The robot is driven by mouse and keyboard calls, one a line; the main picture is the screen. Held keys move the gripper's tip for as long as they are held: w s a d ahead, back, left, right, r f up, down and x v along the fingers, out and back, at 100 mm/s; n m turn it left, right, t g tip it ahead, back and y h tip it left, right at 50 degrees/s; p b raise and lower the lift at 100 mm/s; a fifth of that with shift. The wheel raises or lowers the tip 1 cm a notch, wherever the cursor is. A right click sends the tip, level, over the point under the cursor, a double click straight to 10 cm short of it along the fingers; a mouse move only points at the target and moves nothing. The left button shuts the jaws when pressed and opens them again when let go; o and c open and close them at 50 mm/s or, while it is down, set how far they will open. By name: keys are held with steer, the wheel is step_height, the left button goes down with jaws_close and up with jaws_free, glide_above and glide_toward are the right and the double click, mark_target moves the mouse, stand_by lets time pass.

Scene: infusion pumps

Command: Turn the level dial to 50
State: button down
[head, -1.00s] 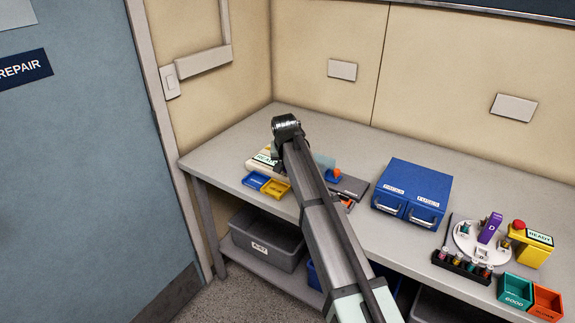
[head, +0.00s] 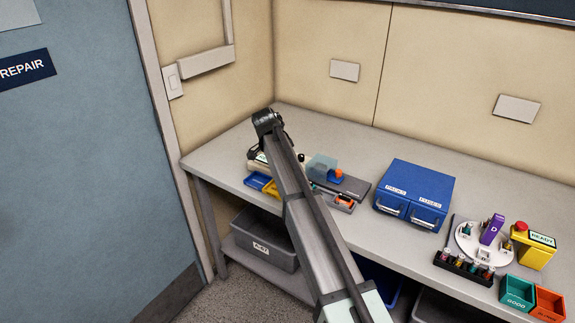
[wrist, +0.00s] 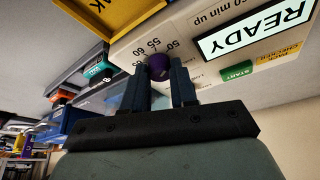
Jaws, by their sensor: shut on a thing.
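The level dial is a round purple knob (wrist: 159,68) on the cream pack checker (wrist: 125,48) in the wrist view. Scale numbers 50, 55 and 60 show beside the knob. My gripper (wrist: 158,80) is shut on the knob, with one dark finger at each side. I cannot make out a pointer mark, so the exact setting cannot be told. The checker has a lit READY screen (wrist: 255,30) and a green START button (wrist: 237,70). In the head view my arm covers most of the checker, and the knob and fingertips are hidden.
A yellow tray (head: 271,189) and a blue tray (head: 256,181) lie at the checker's front. A grey unit with a clear cover (head: 322,167) stands right of my arm. A blue drawer box (head: 413,190) is farther right. The back of the bench (head: 340,135) is clear.

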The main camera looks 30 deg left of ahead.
steer(key=shift+a+m+g+h, duration=0.1)
steer(key=shift+m+g+h, duration=0.2)
steer(key=shift+m, duration=0.7)
steer(key=c, duration=0.9)
jaws_free()
steer(key=shift+r, duration=0.1)
steer(key=v, duration=1.3)
steer(key=shift+s+a+r, duration=0.1)
steer(key=shift+s+r, duration=0.05)
steer(key=shift+r, duration=0.1)
